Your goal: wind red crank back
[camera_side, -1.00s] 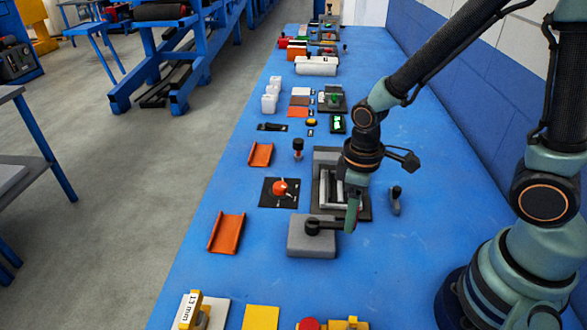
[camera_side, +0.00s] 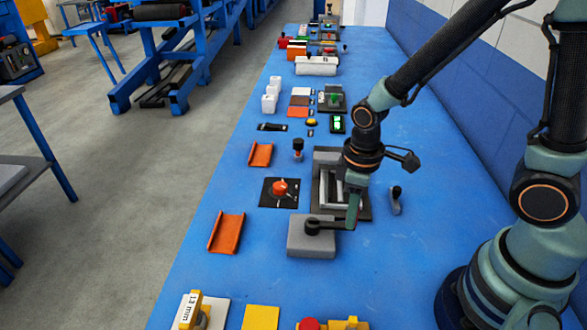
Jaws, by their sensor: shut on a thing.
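A crank with a black arm (camera_side: 318,226) sits on top of a grey block (camera_side: 306,246) near the middle of the blue bench. Its arm points right from the black hub. My gripper (camera_side: 352,222) points down at the arm's right end and is shut on the crank's handle there. The handle is hidden by the fingers, so I cannot tell its colour. A red knob (camera_side: 279,188) stands on a black plate (camera_side: 268,200) beyond the block to the left, apart from my gripper.
A grey frame with rollers (camera_side: 330,190) stands just beyond the gripper. A dark lever (camera_side: 396,200) is to its right. An orange tray (camera_side: 226,234) lies left of the block. Yellow parts (camera_side: 261,318) are at the near edge. The bench (camera_side: 430,215) is clear at right.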

